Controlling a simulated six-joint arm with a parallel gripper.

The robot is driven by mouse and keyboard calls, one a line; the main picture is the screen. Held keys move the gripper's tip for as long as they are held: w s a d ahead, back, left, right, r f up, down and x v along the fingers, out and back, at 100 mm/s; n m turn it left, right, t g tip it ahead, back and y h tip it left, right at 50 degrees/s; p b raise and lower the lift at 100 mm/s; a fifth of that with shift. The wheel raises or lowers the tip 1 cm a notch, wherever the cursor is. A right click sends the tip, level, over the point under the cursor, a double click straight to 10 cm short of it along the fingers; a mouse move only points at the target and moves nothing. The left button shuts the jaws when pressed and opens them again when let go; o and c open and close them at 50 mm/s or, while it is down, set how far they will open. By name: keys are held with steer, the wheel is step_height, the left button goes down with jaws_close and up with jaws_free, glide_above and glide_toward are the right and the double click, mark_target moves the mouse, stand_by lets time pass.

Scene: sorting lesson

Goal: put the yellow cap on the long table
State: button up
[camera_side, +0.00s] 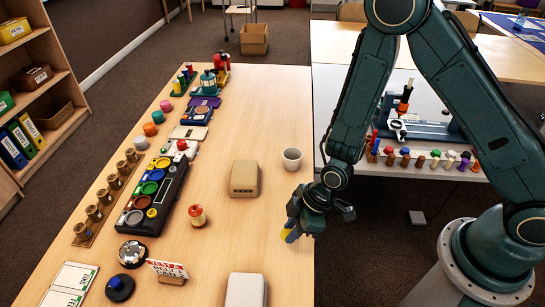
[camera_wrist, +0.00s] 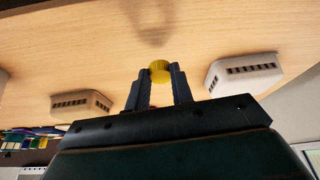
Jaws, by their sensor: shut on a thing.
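The yellow cap (camera_side: 287,235) is small and round, at the tip of my gripper (camera_side: 292,229) in the side view. In the wrist view the yellow cap (camera_wrist: 160,68) sits between the two dark fingers of my gripper (camera_wrist: 160,76), which are shut on it. The long wooden table (camera_side: 280,100) lies beneath, near its right edge. A soft shadow shows on the table (camera_wrist: 100,65) beyond the cap in the wrist view, and the cap looks a little above the surface. Part of the cap is hidden by the fingers.
A small red-topped jar (camera_side: 197,215) and a tray of coloured cups (camera_side: 152,200) are left. Bare wood lies between.

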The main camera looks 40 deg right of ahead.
steer(key=shift+f, duration=1.6)
steer(key=shift+f, duration=0.15)
steer(key=o, duration=1)
steer(key=shift+c, duration=0.2)
steer(key=v, duration=1.2)
steer(key=shift+r, duration=0.2)
steer(key=shift+w+r, duration=0.1)
